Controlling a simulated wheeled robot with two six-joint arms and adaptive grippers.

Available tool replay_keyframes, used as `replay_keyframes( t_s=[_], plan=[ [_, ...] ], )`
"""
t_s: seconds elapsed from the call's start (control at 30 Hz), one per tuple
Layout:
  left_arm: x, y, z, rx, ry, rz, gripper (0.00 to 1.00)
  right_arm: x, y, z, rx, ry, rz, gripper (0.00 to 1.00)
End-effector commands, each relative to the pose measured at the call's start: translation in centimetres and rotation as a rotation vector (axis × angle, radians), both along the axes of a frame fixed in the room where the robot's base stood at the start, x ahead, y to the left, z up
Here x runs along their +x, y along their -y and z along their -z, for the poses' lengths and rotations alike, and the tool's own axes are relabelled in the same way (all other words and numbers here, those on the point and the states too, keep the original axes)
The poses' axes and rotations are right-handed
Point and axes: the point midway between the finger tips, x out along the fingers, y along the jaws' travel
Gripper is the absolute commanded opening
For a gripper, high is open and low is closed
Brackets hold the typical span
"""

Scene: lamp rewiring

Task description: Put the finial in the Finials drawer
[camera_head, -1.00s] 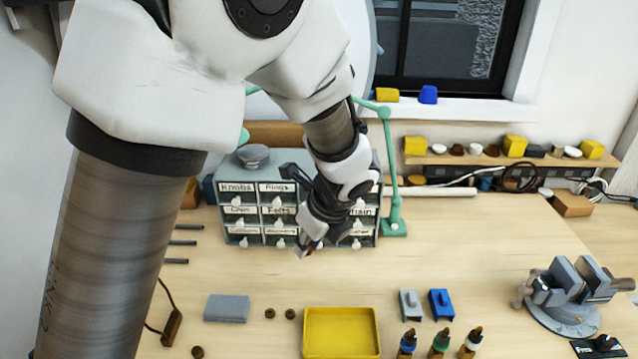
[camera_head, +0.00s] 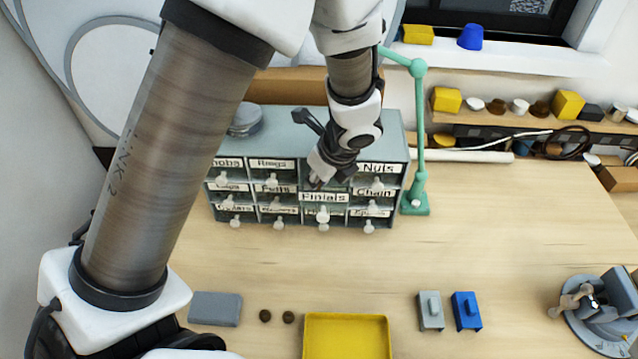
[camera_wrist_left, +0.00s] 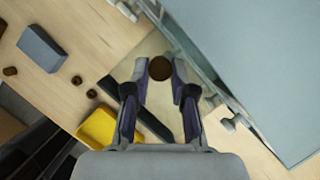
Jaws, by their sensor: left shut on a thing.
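The small-parts cabinet (camera_head: 395,135) stands at the back of the bench with rows of labelled drawers. The Finials drawer (camera_head: 325,197) is in the middle row; its label sits forward of its neighbours, so it looks pulled out. My left gripper (camera_head: 317,182) is just above and behind that label, pointing down. In the left wrist view, the gripper (camera_wrist_left: 160,75) is shut on a dark brown round finial (camera_wrist_left: 160,68) between its fingertips. A pale surface with a dark edge lies below it, probably the drawer. The finial is hidden in the head view. My right gripper is not in view.
A green lamp arm (camera_head: 418,130) stands close to the cabinet's right side. A yellow tray (camera_head: 346,338), a grey block (camera_head: 215,308), small brown pieces and a vise (camera_head: 605,310) are nearer the front. The bench between cabinet and tray is clear.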

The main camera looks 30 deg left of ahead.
Motion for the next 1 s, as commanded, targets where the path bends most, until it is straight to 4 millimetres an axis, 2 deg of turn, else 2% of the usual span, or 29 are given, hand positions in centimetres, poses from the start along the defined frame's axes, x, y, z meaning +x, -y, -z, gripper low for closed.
replay_keyframes(
  t_s=[0.03, 0.1, 0.57, 0.6, 1.0],
  plan=[
    [0.0, 0.0, 1.2, 0.001, -0.003, 0.001, 0.00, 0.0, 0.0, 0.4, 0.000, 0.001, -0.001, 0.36],
    [0.0, 0.0, 2.0, 0.001, -0.003, 0.000, 0.00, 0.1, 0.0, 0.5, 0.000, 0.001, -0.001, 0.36],
    [0.0, 0.0, 2.9, 0.000, 0.000, -0.001, 0.00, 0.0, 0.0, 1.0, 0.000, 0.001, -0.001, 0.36],
    [0.0, 0.0, 2.7, 0.000, 0.000, -0.001, 0.35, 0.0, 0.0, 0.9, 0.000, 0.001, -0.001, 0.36],
    [0.0, 0.0, 2.7, 0.000, -0.001, 0.000, 0.35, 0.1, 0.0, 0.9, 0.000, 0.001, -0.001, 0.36]
  ],
)
